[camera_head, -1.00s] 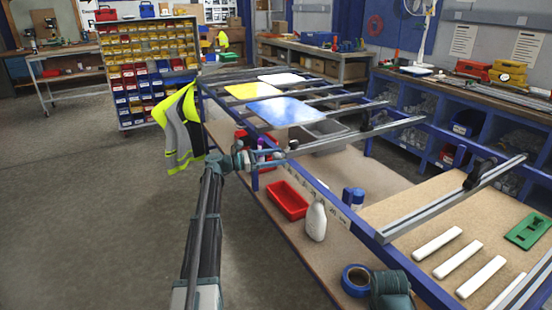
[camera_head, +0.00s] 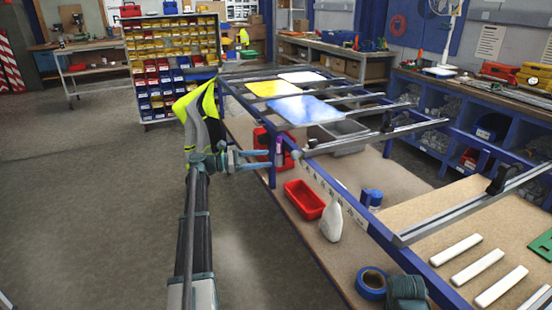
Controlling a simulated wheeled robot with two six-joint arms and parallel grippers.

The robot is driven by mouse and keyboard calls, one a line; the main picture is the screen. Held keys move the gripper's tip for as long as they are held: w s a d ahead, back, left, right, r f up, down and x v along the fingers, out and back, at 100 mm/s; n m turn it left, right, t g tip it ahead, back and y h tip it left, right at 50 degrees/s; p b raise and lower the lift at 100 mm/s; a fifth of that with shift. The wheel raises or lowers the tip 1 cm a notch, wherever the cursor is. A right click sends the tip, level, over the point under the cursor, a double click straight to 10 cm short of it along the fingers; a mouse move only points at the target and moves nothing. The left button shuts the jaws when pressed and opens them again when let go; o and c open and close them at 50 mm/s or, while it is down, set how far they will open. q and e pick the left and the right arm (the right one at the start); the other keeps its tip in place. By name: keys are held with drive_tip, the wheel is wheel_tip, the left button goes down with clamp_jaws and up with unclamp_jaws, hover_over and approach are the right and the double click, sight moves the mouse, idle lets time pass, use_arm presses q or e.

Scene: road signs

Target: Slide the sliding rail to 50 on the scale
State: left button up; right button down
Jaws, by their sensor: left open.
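A blue metal frame carries several grey cross rails. The nearer middle rail (camera_head: 350,140) has a round end at its left, by the front beam, and a black clamp (camera_head: 387,122) on top. A longer rail (camera_head: 450,211) lies further to the right with another black clamp. I cannot tell for sure which is the task's sliding rail. Small scale marks (camera_head: 328,187) run along the front beam (camera_head: 345,195) between these two rails; the numbers are too small to read. My left gripper (camera_head: 269,159) is open and empty, just left of the middle rail's end, apart from it. My right gripper is out of view.
Blue and yellow sign plates (camera_head: 300,110) lie on the rails at the back. A hi-vis vest (camera_head: 200,120) hangs at the frame's left corner. A red bin (camera_head: 304,199), white bottle (camera_head: 331,222) and blue tape roll (camera_head: 371,283) sit on the lower shelf. The floor at left is free.

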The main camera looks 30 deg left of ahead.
use_arm(q)
drive_tip(key=shift+v, duration=0.95)
drive_tip(key=s+d+f+m+g+y, duration=0.1)
drive_tip(key=d+f+m+g, duration=0.15)
drive_tip(key=d, duration=0.65)
drive_tip(key=s+d+f+m+g, duration=0.1)
drive_tip(key=d+f+m+g, duration=0.2)
drive_tip(key=d, duration=0.6)
drive_tip(key=s+d+f+m+g+y, duration=0.2)
drive_tip(key=s+d+f+m+y, duration=0.1)
drive_tip(key=s+d+f+m, duration=0.4)
drive_tip(key=s+d+f+m+g+y, duration=0.25)
drive_tip(key=s+d, duration=0.25)
drive_tip(key=d, duration=0.4)
drive_tip(key=s+d+f+m+g+y, duration=0.2)
drive_tip(key=s+d+f+m+y, duration=0.15)
drive_tip(key=s+d+f, duration=0.35)
drive_tip(key=s+d+m+y, duration=0.3)
drive_tip(key=s+m+y, duration=0.2)
drive_tip(key=s+m, duration=0.45)
wheel_tip(320, 180, up, 17)
drive_tip(key=p, duration=1.6)
drive_tip(key=shift+s+p, duration=0.2)
drive_tip(key=shift+p, duration=0.15)
